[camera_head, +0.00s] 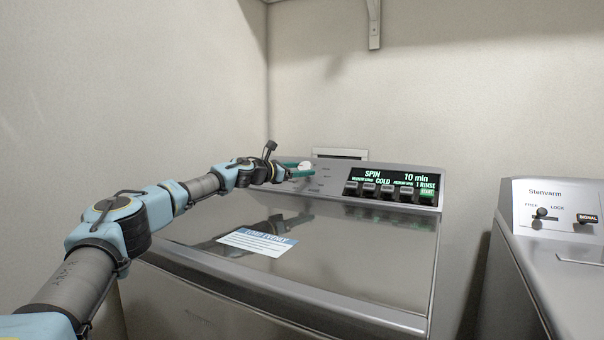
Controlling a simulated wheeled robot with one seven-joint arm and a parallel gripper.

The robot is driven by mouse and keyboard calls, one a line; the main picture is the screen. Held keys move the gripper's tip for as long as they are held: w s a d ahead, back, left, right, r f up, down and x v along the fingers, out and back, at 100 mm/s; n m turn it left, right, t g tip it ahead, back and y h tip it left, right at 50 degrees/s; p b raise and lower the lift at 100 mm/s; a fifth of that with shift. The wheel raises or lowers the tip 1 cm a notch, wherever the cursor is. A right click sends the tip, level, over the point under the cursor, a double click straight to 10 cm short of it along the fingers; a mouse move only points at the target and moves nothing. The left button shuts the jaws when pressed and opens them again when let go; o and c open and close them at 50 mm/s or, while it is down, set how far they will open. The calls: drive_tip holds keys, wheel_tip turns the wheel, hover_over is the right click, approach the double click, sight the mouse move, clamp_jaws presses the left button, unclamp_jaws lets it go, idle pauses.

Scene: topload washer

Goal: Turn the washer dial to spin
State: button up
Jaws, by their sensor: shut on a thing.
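The washer (350,262) is a grey top-load machine with its lid shut. Its dial (305,166) is a pale round knob at the left end of the control panel, partly hidden by my gripper. My gripper (301,171) is at the dial, with its green-tipped fingers shut on it. The display (392,180) on the panel reads SPIN, COLD, 10 min and 1 RINSE, with some smaller words. Several buttons sit in a row below the display.
My arm reaches over the left of the lid, which bears a white and blue label (258,242). A second machine (550,240), marked Stenvarm, stands at the right across a narrow gap. A wall is close on the left, and a shelf bracket (374,24) is above.

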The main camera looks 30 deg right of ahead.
drive_tip(key=shift+w+r+m+g+p, duration=0.15)
drive_tip(key=shift+r+m+g+p, duration=0.05)
drive_tip(key=shift+m+g+p, duration=0.55)
drive_tip(key=shift+m, duration=0.25)
drive_tip(key=shift+f+g, duration=0.15)
drive_tip(key=shift+g, duration=0.1)
drive_tip(key=o, duration=1.4)
drive_tip(key=a, duration=0.3)
drive_tip(key=a+b, duration=0.1)
drive_tip(key=a, duration=0.3)
drive_tip(key=a+r+b, duration=0.1)
drive_tip(key=a, duration=0.2)
drive_tip(key=shift+a, duration=0.4)
drive_tip(key=shift+r, duration=0.1)
